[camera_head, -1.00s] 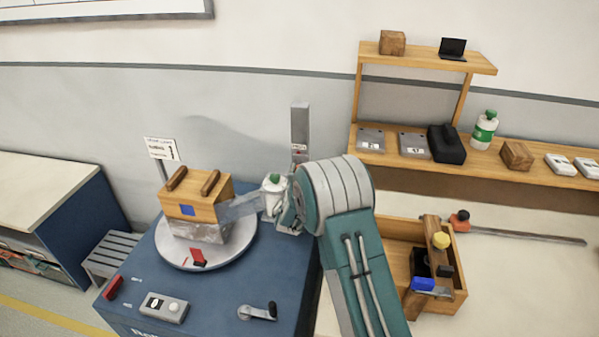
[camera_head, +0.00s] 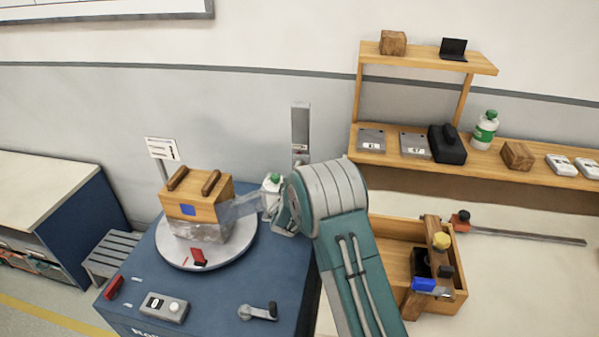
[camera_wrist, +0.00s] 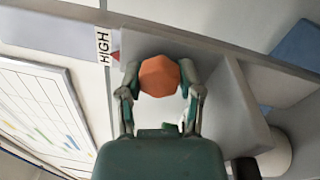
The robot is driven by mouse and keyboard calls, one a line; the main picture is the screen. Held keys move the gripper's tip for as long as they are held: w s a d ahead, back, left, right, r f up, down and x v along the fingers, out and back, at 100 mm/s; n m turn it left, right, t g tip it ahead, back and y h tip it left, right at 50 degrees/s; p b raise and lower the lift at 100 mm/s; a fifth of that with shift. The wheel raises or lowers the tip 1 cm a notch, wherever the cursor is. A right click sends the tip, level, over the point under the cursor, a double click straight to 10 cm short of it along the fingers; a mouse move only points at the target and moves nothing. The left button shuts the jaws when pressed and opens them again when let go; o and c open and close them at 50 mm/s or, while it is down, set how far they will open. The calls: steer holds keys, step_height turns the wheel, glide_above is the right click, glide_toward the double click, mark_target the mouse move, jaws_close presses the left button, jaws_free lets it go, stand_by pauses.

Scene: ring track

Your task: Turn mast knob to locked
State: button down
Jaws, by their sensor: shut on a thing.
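The orange faceted knob (camera_wrist: 159,76) shows in the wrist view. My gripper (camera_wrist: 160,80) is shut on it, one finger on each side. A grey beam (camera_wrist: 215,65) runs behind the knob, with a white HIGH label (camera_wrist: 104,46) and a small red pointer mark beside it. No locked marking is readable. In the head view the grey mast (camera_head: 300,125) stands upright at the back of the blue cabinet (camera_head: 240,285). My arm hides the knob there, and my gripper (camera_head: 280,215) is only partly visible.
A round turntable (camera_head: 170,258) on the cabinet carries a wooden-topped block (camera_head: 205,207). A control box (camera_head: 165,307) and a crank (camera_head: 258,312) sit in front. A wooden tray (camera_head: 400,237) of parts lies to the right, below a stocked shelf (camera_head: 365,158).

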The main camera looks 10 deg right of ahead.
steer(key=m, duration=0.4)
steer(key=shift+f+m+g+h, duration=0.1)
steer(key=shift+m+g+h, duration=0.25)
steer(key=shift+m, duration=1.55)
steer(key=shift+c, duration=1.3)
jaws_free()
steer(key=v, duration=1.2)
